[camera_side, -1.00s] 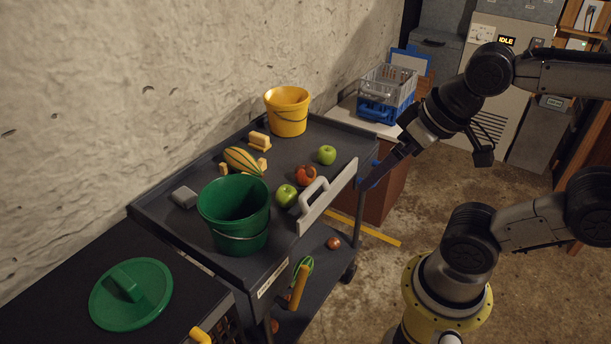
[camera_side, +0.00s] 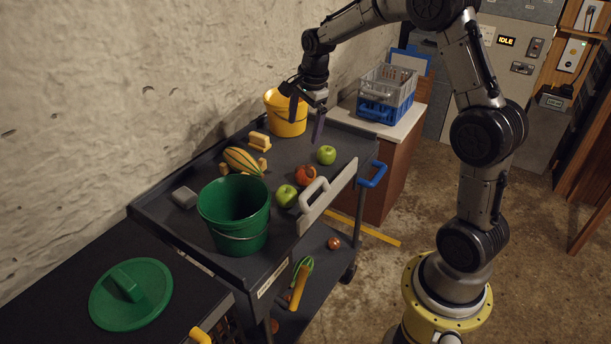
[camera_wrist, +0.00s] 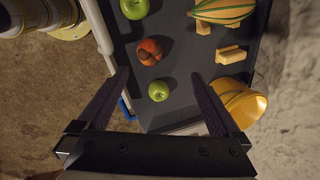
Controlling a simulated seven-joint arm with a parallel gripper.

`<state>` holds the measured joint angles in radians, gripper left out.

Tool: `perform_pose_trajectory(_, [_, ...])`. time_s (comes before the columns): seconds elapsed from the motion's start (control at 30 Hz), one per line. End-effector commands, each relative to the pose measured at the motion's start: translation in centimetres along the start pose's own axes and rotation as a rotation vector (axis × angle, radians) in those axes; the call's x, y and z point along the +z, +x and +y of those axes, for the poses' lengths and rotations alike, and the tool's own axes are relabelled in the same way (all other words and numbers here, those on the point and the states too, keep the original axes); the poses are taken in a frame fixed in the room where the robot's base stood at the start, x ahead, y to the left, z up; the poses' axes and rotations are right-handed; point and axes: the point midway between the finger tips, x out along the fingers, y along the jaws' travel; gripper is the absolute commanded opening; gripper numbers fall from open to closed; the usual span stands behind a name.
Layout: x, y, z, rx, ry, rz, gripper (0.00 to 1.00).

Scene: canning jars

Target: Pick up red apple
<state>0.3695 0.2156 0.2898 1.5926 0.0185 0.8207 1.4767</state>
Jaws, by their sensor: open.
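The red apple (camera_side: 305,175), mottled red and orange, rests on the dark cart top (camera_side: 290,151) between two green apples, one nearer the back (camera_side: 326,155) and one nearer the front (camera_side: 286,195). In the wrist view the red apple (camera_wrist: 149,51) lies ahead of the fingers, between the green apples (camera_wrist: 159,91) and (camera_wrist: 134,8). My gripper (camera_side: 306,119) is open and empty, pointing down above the far end of the cart, near the yellow bucket. Its spread fingers (camera_wrist: 161,84) show in the wrist view. Nothing is between them in contact.
A yellow bucket (camera_side: 287,115) and a green bucket (camera_side: 235,220) stand on the cart. A striped gourd (camera_side: 243,160), yellow blocks (camera_side: 260,141) and a grey block (camera_side: 184,197) lie near the wall side.

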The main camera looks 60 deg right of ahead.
Motion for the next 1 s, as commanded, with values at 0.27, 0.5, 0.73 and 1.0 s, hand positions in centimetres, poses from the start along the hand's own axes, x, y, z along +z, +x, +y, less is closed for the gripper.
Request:
perform_pose_trajectory(0.27, [-2.1,4.3,1.2,0.072,0.044,0.003,1.00])
perform_pose_trajectory(0.5, [-2.0,8.8,1.6,0.073,0.041,0.002,1.00])
perform_pose_trajectory(0.73, [-2.0,11.4,1.7,0.069,0.040,0.003,1.00])
perform_pose_trajectory(1.0, [-1.9,14.0,2.1,0.072,0.040,0.002,1.00])
